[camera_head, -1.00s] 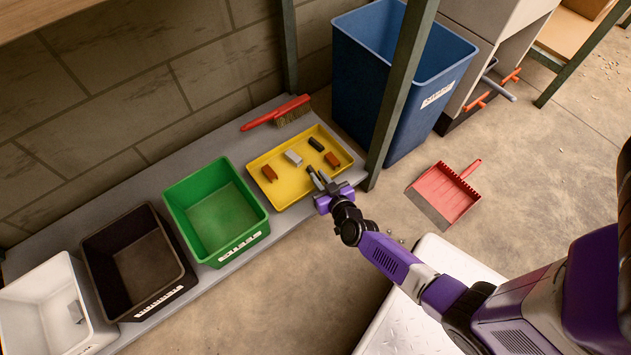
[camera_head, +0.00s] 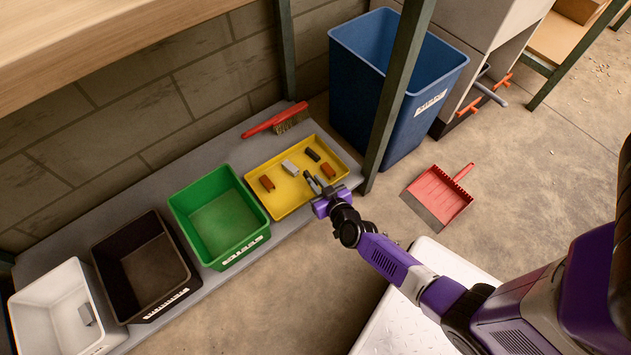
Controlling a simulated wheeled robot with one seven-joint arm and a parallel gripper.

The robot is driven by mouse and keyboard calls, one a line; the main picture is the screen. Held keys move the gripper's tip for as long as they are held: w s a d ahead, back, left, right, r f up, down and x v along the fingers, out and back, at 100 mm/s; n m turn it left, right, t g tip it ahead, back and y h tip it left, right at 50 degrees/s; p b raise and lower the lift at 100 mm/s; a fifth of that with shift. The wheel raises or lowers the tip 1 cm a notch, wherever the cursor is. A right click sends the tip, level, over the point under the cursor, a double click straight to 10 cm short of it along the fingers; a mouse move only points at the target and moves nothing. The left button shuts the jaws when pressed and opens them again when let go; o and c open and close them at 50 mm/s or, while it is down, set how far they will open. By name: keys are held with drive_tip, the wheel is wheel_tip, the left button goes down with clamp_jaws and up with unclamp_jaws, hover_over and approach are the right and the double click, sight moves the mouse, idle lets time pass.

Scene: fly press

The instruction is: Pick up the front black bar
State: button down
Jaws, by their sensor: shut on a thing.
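My gripper (camera_head: 314,183) is over the front right part of the yellow tray (camera_head: 283,208), with its fingers pointing into the tray. It is shut on a small dark piece, the front black bar, which is mostly hidden between the fingers. I cannot tell whether the bar touches the tray floor. Another black bar (camera_head: 312,155) lies at the back of the tray. A grey bar (camera_head: 290,168) lies left of it, and brown pieces lie at the left (camera_head: 267,183) and right (camera_head: 328,170).
A red brush (camera_head: 275,119) lies behind. A shelf post (camera_head: 395,100) and blue bin (camera_head: 440,82) stand right. A red dustpan (camera_head: 440,194) lies on the floor.

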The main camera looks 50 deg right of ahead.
wheel_tip(320, 180, up, 15)
drive_tip(key=p, duration=1.1)
drive_tip(key=shift+d+r+p, duration=0.15)
drive_tip(key=shift+r+p, duration=0.05)
drive_tip(key=shift+p, duration=0.2)
